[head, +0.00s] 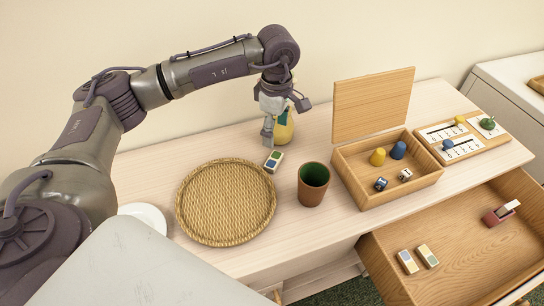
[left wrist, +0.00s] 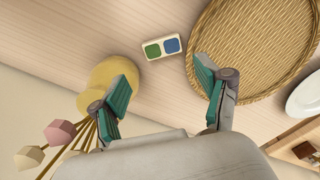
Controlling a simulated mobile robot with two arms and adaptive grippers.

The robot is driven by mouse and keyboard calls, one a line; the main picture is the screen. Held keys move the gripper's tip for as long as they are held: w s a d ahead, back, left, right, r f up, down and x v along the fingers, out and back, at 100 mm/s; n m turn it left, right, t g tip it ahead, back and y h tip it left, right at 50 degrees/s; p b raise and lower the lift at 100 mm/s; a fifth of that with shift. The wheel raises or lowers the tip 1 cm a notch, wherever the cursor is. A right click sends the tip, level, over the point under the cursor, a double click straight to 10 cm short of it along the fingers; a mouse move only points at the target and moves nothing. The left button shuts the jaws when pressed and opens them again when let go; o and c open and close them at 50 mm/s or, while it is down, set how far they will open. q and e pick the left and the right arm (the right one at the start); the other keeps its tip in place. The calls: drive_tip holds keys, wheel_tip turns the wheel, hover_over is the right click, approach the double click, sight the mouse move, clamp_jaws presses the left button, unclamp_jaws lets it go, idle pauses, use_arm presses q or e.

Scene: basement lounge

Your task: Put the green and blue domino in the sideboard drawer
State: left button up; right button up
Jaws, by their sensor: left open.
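The green and blue domino (head: 273,161) lies flat on the sideboard top, just right of the woven tray's far edge. In the left wrist view the domino (left wrist: 161,47) shows its green and blue squares, ahead of and between the finger directions. My left gripper (head: 269,132) is open and empty above the sideboard, just behind the domino; its spread fingers (left wrist: 163,82) show in the left wrist view. The sideboard drawer (head: 470,258) is open at the lower right. In it lie two pale dominoes (head: 417,259) and a dark red item with a pale piece (head: 501,213). My right gripper is not in view.
The woven tray (head: 226,202), a brown cup (head: 312,184) and a yellow vase (head: 284,129) surround the domino; the vase is close by my left gripper. An open wooden box (head: 366,178) with pawns and dice stands right, beside a game board (head: 464,138).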

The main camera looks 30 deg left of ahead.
use_arm(q)
hover_over(274, 159)
wheel_tip(274, 159, down, 4)
drive_tip(key=shift+d+f+p, duration=0.1)
drive_tip(key=shift+d+p, duration=0.05)
drive_tip(key=shift+p, duration=0.25)
drive_tip(key=shift+f, duration=0.6)
wheel_tip(274, 159, down, 4)
drive_tip(key=shift+f+p, duration=0.2)
drive_tip(key=shift+p, duration=0.65)
drive_tip(key=shift+f, duration=0.3)
drive_tip(key=c, duration=0.7)
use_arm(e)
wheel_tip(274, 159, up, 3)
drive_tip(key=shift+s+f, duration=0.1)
use_arm(q)
drive_tip(key=shift+r, duration=0.15)
